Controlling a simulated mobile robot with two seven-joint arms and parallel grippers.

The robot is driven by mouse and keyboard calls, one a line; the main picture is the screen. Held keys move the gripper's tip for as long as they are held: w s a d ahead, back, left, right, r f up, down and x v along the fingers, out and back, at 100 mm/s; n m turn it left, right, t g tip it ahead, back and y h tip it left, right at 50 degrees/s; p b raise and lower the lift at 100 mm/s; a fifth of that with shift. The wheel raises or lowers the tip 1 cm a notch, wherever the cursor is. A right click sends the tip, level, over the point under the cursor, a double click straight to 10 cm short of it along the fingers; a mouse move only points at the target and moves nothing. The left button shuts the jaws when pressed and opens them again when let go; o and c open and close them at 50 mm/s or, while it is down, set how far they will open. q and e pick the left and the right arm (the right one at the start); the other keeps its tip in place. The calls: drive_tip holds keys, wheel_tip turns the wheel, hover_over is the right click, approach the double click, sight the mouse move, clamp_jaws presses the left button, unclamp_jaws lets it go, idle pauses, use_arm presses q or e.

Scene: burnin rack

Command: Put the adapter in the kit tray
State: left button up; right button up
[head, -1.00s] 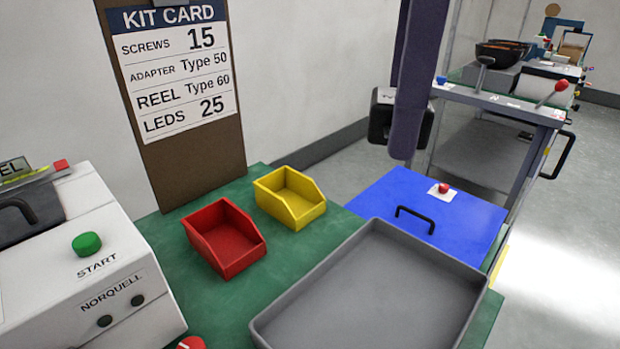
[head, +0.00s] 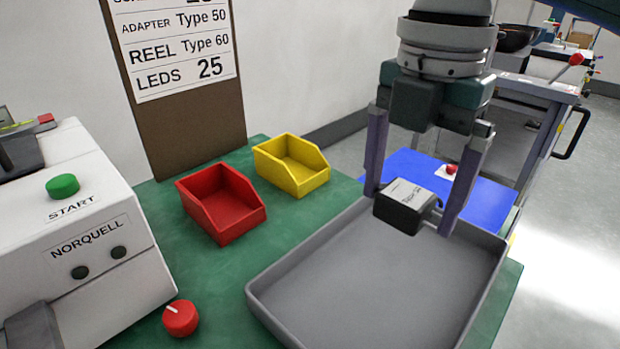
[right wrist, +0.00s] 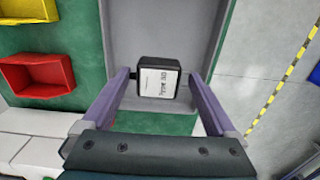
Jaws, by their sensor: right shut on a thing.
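My right gripper (head: 409,208) is shut on the adapter (head: 398,212), a small black block with a white label. It holds the adapter above the far part of the grey kit tray (head: 365,290). The right wrist view also shows the adapter (right wrist: 157,88) between the two fingers, with the tray (right wrist: 158,22) behind it. The label begins with "Type", but its number is too small to read surely. The visible tray floor is bare. My left gripper is not in view.
A red bin (head: 222,207) and a yellow bin (head: 291,166) stand left of the tray on the green bench (head: 215,285). A white machine (head: 100,230) and a red knob (head: 180,318) are at the left. A blue surface (head: 405,163) lies beyond the tray.

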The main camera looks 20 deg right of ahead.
sight(386, 282)
use_arm(q)
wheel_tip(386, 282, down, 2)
drive_tip(key=shift+b, duration=0.8)
use_arm(e)
wheel_tip(386, 282, down, 11)
drive_tip(key=shift+r, duration=0.1)
drive_tip(key=o, duration=1.1)
drive_tip(key=shift+f, duration=0.2)
use_arm(q)
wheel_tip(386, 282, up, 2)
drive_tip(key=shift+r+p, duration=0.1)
drive_tip(key=shift+p, duration=0.95)
use_arm(e)
wheel_tip(386, 282, up, 11)
drive_tip(key=shift+r, duration=0.65)
